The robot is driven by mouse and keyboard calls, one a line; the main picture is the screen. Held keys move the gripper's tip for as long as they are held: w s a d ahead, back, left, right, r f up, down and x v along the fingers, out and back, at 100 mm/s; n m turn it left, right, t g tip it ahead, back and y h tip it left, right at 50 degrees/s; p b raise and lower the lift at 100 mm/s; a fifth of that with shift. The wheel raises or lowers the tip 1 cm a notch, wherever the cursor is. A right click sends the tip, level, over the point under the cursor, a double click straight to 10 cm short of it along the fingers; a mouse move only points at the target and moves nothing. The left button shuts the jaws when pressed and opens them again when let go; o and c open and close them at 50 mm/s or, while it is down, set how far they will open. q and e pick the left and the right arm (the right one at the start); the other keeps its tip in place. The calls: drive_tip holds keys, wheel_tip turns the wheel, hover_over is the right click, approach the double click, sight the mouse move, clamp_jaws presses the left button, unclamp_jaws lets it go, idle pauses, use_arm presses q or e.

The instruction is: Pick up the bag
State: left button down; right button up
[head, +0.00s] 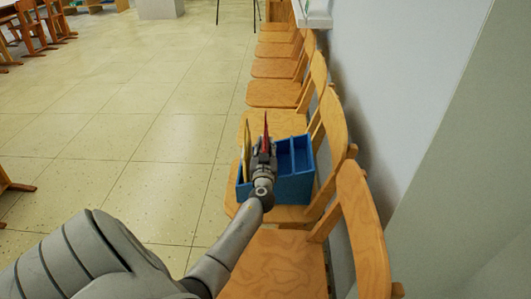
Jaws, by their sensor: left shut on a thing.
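My left gripper (264,153) is over the blue open-topped box (292,187), which sits on a wooden chair. It is shut on a narrow red thing (266,126) that sticks up just beyond the fingers. The gripper hides most of this thing, so I cannot tell whether it is the bag or whether it still touches the box. A flat yellow thing (247,150) stands upright in the left part of the box. The box's right part has compartments that look empty. No other bag shows clearly. My right gripper is not in view.
Wooden chairs (274,93) stand in a row along the wall (375,80) on the right. A near chair's backrest (363,228) rises right of my arm. The tiled floor (130,120) to the left is mostly clear. More wooden furniture (32,30) is at the far left.

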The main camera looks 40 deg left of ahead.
sight(265, 124)
use_arm(q)
drive_tip(key=shift+r, duration=0.15)
drive_tip(key=shift+r, duration=0.25)
wheel_tip(265, 124, up, 3)
drive_tip(key=shift+p, duration=0.95)
wheel_tip(265, 124, up, 5)
drive_tip(key=p, duration=0.2)
drive_tip(key=shift+r+p, duration=0.2)
drive_tip(key=shift+p, duration=0.1)
drive_tip(key=shift+r, duration=0.45)
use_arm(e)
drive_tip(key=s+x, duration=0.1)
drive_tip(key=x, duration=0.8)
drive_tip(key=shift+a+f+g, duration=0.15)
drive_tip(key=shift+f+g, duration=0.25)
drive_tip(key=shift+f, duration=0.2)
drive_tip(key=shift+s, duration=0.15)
